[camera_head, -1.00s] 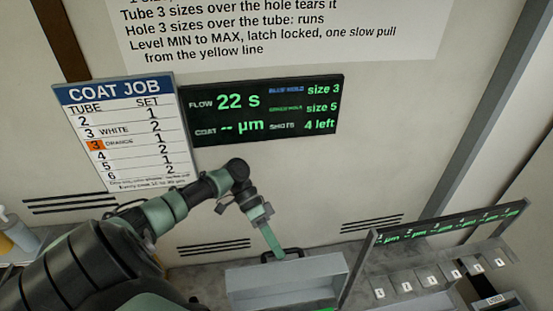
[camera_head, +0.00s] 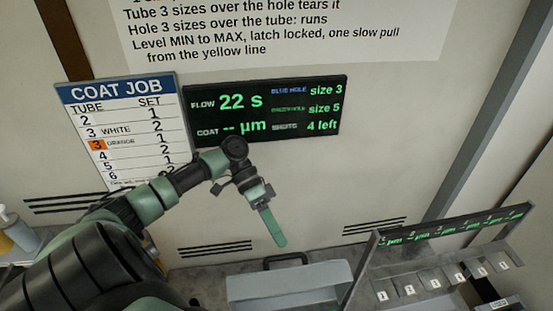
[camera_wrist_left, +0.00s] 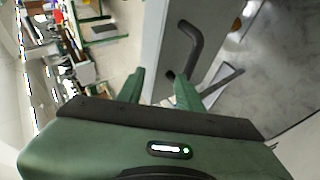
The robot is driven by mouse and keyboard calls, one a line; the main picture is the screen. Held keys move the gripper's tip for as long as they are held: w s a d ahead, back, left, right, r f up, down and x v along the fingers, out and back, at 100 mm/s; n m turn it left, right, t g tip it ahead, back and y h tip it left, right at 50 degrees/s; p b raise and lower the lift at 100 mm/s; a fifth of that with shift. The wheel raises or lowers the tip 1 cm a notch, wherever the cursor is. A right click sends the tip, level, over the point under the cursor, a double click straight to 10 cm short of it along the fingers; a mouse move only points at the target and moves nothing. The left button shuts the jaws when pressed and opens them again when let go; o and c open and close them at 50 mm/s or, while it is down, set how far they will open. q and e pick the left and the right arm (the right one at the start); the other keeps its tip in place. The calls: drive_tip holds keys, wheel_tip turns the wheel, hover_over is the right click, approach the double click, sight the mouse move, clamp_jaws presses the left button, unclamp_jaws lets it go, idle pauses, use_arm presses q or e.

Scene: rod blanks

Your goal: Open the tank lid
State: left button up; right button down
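My left gripper (camera_head: 274,236) hangs above and behind the grey tank part (camera_head: 285,285) at the bottom of the head view. A dark handle (camera_head: 285,261) shows at its back edge, apart from the fingers. In the left wrist view my left gripper (camera_wrist_left: 158,80) has its fingers spread with nothing between them. The handle (camera_wrist_left: 190,48) stands out from a grey panel (camera_wrist_left: 152,45) just beyond the fingertips. I cannot tell for certain how far the lid is raised. My right gripper is not in view.
A green-lettered display (camera_head: 262,108) and a coat job chart (camera_head: 122,130) hang on the back wall. A rack with numbered slots (camera_head: 445,272) stands at the right. Bottles (camera_head: 12,232) stand at the far left.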

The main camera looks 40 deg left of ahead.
use_arm(q)
wheel_tip(320, 180, up, 12)
drive_tip(key=b, duration=0.1)
drive_tip(key=shift+s, duration=0.1)
